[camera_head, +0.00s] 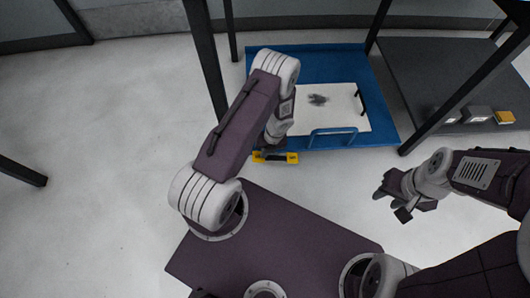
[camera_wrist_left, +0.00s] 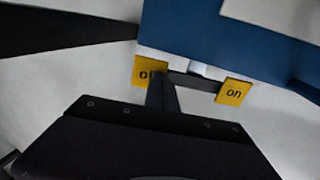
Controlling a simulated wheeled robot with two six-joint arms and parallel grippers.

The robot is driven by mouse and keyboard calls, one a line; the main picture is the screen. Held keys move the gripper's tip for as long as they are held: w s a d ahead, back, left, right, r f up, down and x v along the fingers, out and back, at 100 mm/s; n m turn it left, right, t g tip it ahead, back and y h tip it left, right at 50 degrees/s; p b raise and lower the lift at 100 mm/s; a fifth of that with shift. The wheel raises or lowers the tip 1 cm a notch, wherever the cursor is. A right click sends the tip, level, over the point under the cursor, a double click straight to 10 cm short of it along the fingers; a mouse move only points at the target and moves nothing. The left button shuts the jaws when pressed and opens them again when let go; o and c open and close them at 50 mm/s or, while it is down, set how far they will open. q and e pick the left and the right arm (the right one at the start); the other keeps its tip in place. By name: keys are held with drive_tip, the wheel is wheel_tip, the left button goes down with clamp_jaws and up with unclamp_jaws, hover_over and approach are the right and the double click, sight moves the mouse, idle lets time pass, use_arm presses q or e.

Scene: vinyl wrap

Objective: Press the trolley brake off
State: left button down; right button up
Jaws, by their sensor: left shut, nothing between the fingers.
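The blue trolley (camera_head: 385,120) stands on the floor ahead, with its brake on the near edge. The brake has two yellow pedals. The "on" pedal (camera_wrist_left: 234,92) is at the right in the left wrist view and also shows in the head view (camera_head: 292,157). The other pedal (camera_wrist_left: 146,70), its "off" lettering partly covered, is at the left. My left gripper (camera_wrist_left: 160,82) is shut and empty, its fingertips over or against the right part of the "off" pedal; contact is unclear. My right gripper (camera_head: 391,202) is open and empty above the floor, right of the trolley's near edge.
Dark table legs (camera_head: 205,60) flank the trolley. A grey platform (camera_head: 430,75) with small boxes is at right.

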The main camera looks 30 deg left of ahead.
sight(259, 156)
use_arm(q)
drive_tip(key=shift+s+a+f+t+h+p, duration=0.1)
drive_tip(key=shift+s+a+t+h+p, duration=0.2)
drive_tip(key=shift+h+p, duration=0.35)
drive_tip(key=shift+s+a+f+t+h+p, duration=0.15)
drive_tip(key=shift+a+f+t+h+p, duration=0.25)
drive_tip(key=shift+t+h, duration=0.45)
drive_tip(key=shift+f+h, duration=0.25)
drive_tip(key=shift+h, duration=0.15)
drive_tip(key=shift+a+f+b, duration=0.15)
drive_tip(key=shift+f+b, duration=0.35)
drive_tip(key=shift+f, duration=0.15)
drive_tip(key=shift+s, duration=0.1)
drive_tip(key=r+p, duration=0.2)
drive_tip(key=r, duration=0.1)
drive_tip(key=a+r+p, duration=0.1)
drive_tip(key=r+p, duration=0.1)
drive_tip(key=r, duration=0.1)
drive_tip(key=r+p, duration=0.2)
drive_tip(key=r, duration=0.1)
drive_tip(key=shift+s+a, duration=0.15)
drive_tip(key=shift+s, duration=0.2)
